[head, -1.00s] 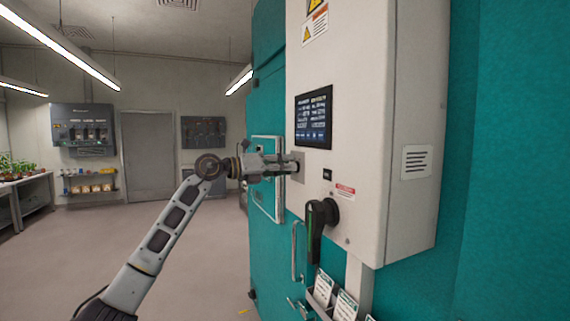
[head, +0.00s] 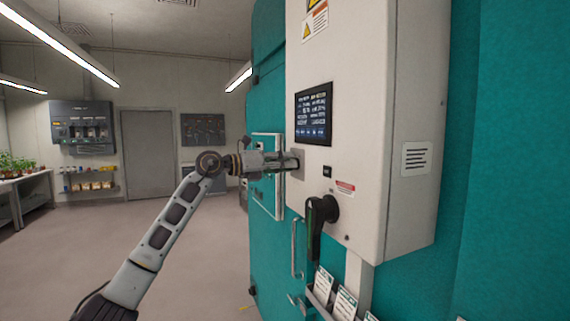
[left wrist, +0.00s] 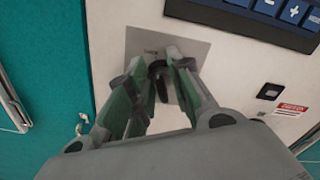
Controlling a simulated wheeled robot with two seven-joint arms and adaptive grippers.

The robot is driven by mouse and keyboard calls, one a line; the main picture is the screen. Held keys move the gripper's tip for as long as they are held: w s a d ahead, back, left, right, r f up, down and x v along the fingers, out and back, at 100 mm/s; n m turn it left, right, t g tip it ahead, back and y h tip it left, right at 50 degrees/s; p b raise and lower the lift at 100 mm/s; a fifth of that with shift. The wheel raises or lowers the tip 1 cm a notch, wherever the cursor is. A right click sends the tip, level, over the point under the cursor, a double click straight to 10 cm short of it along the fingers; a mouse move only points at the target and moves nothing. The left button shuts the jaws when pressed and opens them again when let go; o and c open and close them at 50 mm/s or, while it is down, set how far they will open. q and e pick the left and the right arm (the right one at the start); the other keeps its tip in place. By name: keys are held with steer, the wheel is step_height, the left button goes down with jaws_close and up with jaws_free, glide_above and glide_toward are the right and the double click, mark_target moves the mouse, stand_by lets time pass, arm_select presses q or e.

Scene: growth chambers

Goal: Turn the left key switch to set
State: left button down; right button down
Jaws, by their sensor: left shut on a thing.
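My left gripper (head: 290,162) reaches the front of the white control box (head: 345,170) from the left, just below its dark screen (head: 313,115). In the left wrist view the gripper (left wrist: 160,82) has its two green-lined fingers shut on a small dark key switch (left wrist: 155,68). The switch sits on a square grey plate (left wrist: 190,52) on the box. The fingers hide most of the switch, and I cannot read its position or any set mark. My right gripper is in neither view.
A black rotary handle (head: 318,215) sticks out below and right of the gripper. Cards stand in a holder (head: 325,290) under the box. A teal chamber (head: 270,235) with a metal door handle (head: 296,250) lies behind. The floor at left is open.

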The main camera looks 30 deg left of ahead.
arm_select(q)
steer(key=shift+m, duration=0.7)
steer(key=m, duration=0.2)
steer(key=m+b, duration=0.1)
steer(key=shift+s+d+m, duration=0.15)
steer(key=shift+m, duration=0.25)
steer(key=m+b, duration=0.1)
steer(key=m, duration=0.2)
steer(key=shift+d+m, duration=0.1)
steer(key=shift+m, duration=0.3)
steer(key=shift+s+m+b, duration=0.1)
steer(key=shift+m+b, duration=0.45)
steer(key=shift+m, duration=0.65)
steer(key=c, duration=1.6)
jaws_free()
